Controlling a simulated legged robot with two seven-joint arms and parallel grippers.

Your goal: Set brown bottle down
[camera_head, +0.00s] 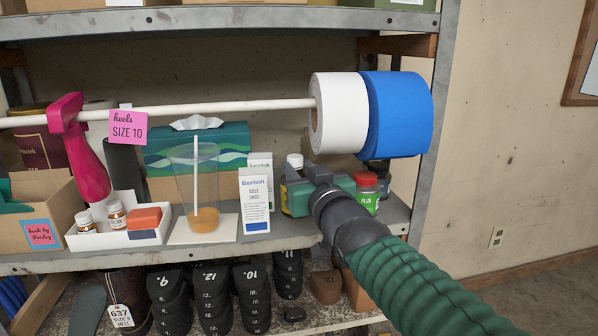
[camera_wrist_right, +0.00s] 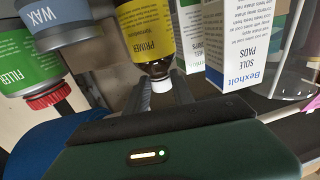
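The brown bottle has a yellow PRIMER label (camera_wrist_right: 150,30) and a white cap, and it shows upside down in the right wrist view. In the head view, only its white cap (camera_head: 295,161) shows clearly above my right gripper (camera_head: 297,190), which hides the rest. In the right wrist view, the two dark fingers (camera_wrist_right: 160,92) lie close on both sides of the cap and neck and look shut on it. Whether the bottle's base touches the shelf is hidden. My left gripper is not in view.
A Bexholt sole pads box (camera_head: 255,203) stands just left of the bottle. A red-capped filler jar (camera_head: 366,190) and a grey-capped wax container (camera_wrist_right: 58,22) are to its right. White and blue rolls (camera_head: 400,113) hang above on a rod. A cup (camera_head: 197,185) stands farther left.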

